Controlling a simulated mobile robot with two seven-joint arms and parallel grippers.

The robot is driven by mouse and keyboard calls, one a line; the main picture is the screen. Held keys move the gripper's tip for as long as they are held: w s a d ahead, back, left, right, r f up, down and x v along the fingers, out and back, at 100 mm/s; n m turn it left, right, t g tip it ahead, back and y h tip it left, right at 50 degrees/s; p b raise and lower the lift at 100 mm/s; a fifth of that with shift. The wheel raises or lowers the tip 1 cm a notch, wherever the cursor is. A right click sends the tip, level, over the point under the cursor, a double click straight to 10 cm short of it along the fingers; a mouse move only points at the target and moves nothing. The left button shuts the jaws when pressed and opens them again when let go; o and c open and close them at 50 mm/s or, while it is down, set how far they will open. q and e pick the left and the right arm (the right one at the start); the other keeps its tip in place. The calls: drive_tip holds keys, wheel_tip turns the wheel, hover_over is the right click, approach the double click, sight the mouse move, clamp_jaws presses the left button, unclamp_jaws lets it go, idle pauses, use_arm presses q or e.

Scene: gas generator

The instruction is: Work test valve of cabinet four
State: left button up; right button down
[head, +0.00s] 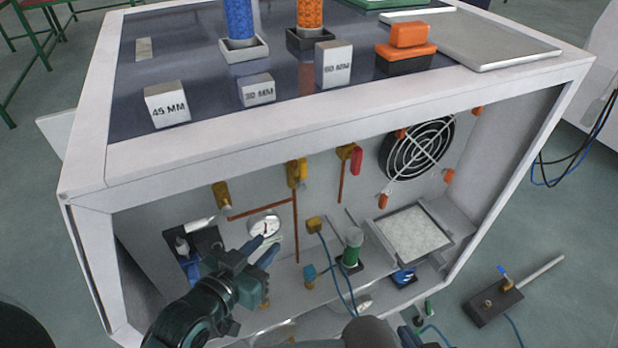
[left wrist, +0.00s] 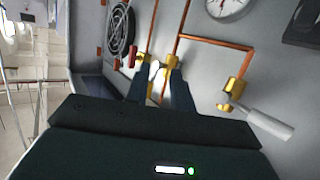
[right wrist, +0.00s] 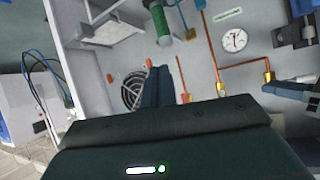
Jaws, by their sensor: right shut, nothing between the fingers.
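The open cabinet (head: 290,140) holds copper pipes with three yellow valves on its back wall. The left valve (head: 222,195) has a pale grey lever (head: 200,226). The middle valve (head: 296,172) is at the top of a vertical pipe. The right valve (head: 350,153) has a red handle. No label shows which is the test valve. My left gripper (head: 262,250) is open inside the cabinet, below the gauge. In the left wrist view its fingers (left wrist: 161,78) point toward the middle valve; contact cannot be told. My right gripper (right wrist: 165,78) is shut and empty, with the fan beyond it.
A round gauge (head: 264,226) and a fan (head: 416,148) are on the back wall. A green cylinder (head: 352,247) and a tilted white mesh panel (head: 412,234) stand inside. Labelled blocks (head: 167,104) sit on top. A black box (head: 495,301) lies outside at the right.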

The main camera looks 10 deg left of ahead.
sight(300, 171)
use_arm(q)
drive_tip(key=shift+o, duration=1.4)
drive_tip(key=w+r+m+t+h+b, duration=0.1)
drive_tip(key=w+r+t+h, duration=0.1)
drive_tip(key=w+r, duration=0.2)
wheel_tip(300, 171, up, 4)
drive_tip(key=shift+w+d+f+t+b, duration=0.1)
drive_tip(key=shift+w+d+t+b, duration=0.2)
drive_tip(key=shift+d+b, duration=0.1)
drive_tip(key=x, duration=1.3)
drive_tip(key=shift+p, duration=0.3)
clamp_jaws()
